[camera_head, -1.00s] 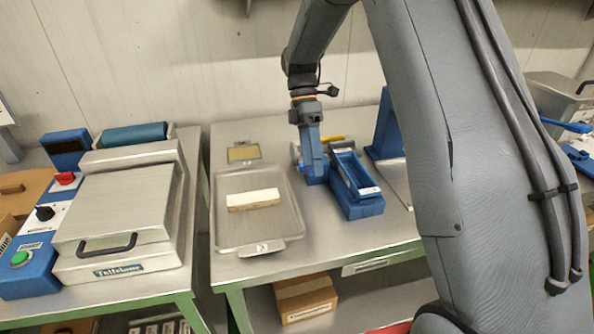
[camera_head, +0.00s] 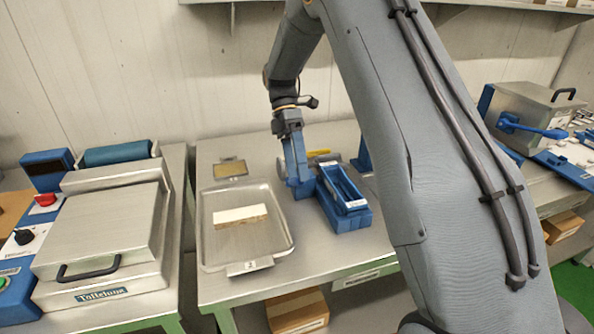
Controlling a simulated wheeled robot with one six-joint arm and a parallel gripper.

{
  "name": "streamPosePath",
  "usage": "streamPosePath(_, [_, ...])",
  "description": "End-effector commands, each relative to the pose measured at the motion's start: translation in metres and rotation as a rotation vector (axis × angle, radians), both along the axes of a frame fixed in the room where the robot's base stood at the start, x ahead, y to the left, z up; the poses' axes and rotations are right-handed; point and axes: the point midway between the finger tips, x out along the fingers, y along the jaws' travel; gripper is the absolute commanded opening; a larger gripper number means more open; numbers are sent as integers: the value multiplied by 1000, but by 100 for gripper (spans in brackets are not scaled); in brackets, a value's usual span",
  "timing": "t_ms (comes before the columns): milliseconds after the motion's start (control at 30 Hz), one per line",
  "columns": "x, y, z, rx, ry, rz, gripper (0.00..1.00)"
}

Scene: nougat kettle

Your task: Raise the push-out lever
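A long blue open-topped box fixture (camera_head: 347,219) stands on the steel table, right of the metal tray. My gripper (camera_head: 299,185) points down at the left side of this fixture, near its back end. It seems to touch or nearly touch the fixture. Its fingertips are small and partly hidden, so I cannot tell whether they are open or shut, or hold anything. I cannot make out a push-out lever clearly on the fixture. A blue lever handle (camera_head: 543,132) sticks out from a steel machine (camera_head: 528,107) at the far right.
A metal tray (camera_head: 280,246) holds a pale bar (camera_head: 240,214). A small framed plate (camera_head: 230,168) lies behind it. A yellow-handled item (camera_head: 319,153) lies behind the fixture. A steel press (camera_head: 105,235) stands on the left table. My arm covers much of the right side.

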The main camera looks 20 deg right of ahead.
Motion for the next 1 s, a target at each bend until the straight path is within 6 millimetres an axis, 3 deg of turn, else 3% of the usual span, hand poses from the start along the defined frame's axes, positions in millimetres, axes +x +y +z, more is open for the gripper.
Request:
streamPosePath(333, [7,0,5,0,-2,0,84])
streamPosePath(700, [42,1,48,0,-2,0,84])
streamPosePath(1000, [49,2,61,0,1,0,84])
